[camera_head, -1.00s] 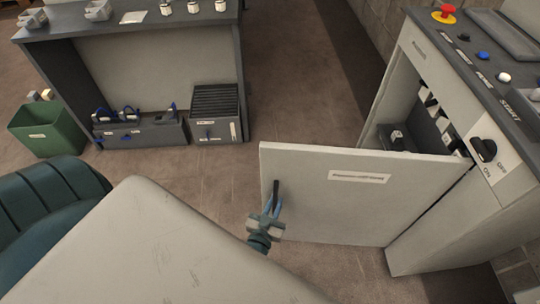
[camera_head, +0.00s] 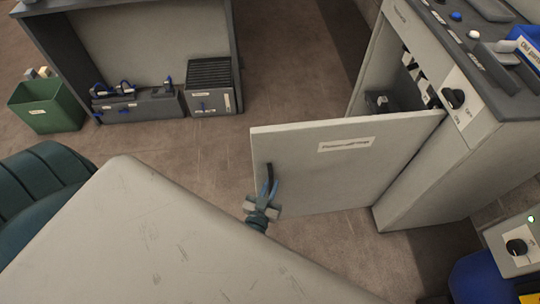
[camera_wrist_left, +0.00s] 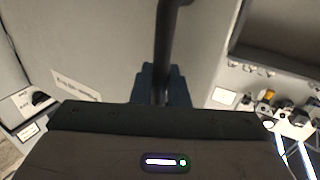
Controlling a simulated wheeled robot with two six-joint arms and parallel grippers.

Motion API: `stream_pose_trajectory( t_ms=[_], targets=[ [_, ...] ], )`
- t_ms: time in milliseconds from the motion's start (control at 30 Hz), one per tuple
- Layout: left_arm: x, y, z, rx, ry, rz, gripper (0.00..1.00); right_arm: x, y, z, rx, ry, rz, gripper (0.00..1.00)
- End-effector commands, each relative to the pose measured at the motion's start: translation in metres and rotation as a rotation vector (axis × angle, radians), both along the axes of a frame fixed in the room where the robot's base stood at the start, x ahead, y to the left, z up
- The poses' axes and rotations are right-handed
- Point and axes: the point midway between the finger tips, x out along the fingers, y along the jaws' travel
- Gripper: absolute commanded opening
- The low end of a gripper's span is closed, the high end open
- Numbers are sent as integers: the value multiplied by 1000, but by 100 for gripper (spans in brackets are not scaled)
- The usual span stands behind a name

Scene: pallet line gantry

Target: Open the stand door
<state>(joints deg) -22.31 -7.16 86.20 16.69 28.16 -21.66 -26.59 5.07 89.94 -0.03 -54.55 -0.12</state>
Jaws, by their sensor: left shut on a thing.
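The stand door (camera_head: 325,180) is a light grey panel with a white label, swung well out from the stand (camera_head: 425,170). The stand's interior shows behind it, with dark and white parts inside. My left gripper (camera_head: 267,189) is shut on the dark door handle (camera_head: 270,172) near the door's free edge. In the left wrist view, the handle (camera_wrist_left: 164,45) runs up from between the gripper's fingers (camera_wrist_left: 160,85), and the door face (camera_wrist_left: 100,50) fills the left part. My right gripper does not show.
A dark rotary switch (camera_head: 453,97) sits on the stand's front. A workbench (camera_head: 150,40) with grey boxes below stands at upper left, beside a green bin (camera_head: 45,105). A blue bin (camera_head: 485,280) is at lower right. Floor is clear between bench and door.

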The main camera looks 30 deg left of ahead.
Motion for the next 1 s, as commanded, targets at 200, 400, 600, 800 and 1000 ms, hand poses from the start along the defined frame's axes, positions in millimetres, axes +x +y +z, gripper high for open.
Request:
stream_pose_trajectory(
  t_ms=[200,400,600,800,1000],
  targets=[
    [2,-1,1,0,-3,0,32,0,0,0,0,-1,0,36],
    [1,-1,1,-1,-2,0,32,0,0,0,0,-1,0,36],
    [-9,-3,-1,-2,1,0,32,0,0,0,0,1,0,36],
    [-46,-10,-2,-2,3,1,32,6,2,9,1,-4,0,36],
    [-83,-18,-1,0,2,0,32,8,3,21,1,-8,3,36]
  ],
)
